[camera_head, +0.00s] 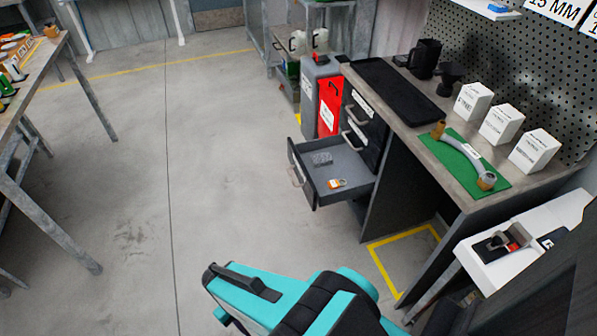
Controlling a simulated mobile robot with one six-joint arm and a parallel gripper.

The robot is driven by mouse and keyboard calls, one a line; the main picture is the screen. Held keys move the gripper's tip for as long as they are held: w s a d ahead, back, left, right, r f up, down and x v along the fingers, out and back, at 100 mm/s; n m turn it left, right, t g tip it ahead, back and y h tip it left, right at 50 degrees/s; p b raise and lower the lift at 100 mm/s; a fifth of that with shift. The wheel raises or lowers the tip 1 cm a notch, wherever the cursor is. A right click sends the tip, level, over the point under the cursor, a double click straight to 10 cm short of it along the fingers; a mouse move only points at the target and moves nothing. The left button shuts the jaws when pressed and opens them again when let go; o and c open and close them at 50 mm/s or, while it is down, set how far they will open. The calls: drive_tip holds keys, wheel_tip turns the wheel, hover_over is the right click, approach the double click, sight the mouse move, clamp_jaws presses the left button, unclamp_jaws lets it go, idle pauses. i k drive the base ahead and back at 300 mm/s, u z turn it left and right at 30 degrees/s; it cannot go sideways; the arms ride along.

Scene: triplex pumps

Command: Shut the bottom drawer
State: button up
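The bottom drawer (358,163) stands pulled out from the workbench's drawer unit, to the left of the bench. It is a dark grey tray with a grey handle (295,176) on its front, which faces left. A small grey block (321,158) and a small orange and white item (337,183) lie inside it. The drawers above it (364,122) look shut. My teal and black arm enters at the bottom centre, below and apart from the drawer. No gripper fingertips show, so I cannot see my gripper.
The workbench (407,90) bears a black mat, white boxes and a green mat (464,160) with a pipe part. Another table (22,120) is at left. The concrete floor (220,170) between is clear.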

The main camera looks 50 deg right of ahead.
sight(348, 165)
drive_tip(key=u, duration=1.35)
drive_tip(key=k, duration=0.1)
drive_tip(key=z, duration=2.9)
drive_tip(key=k, duration=0.6)
drive_tip(key=u, duration=0.1)
drive_tip(key=i, duration=0.6)
drive_tip(key=z, duration=0.05)
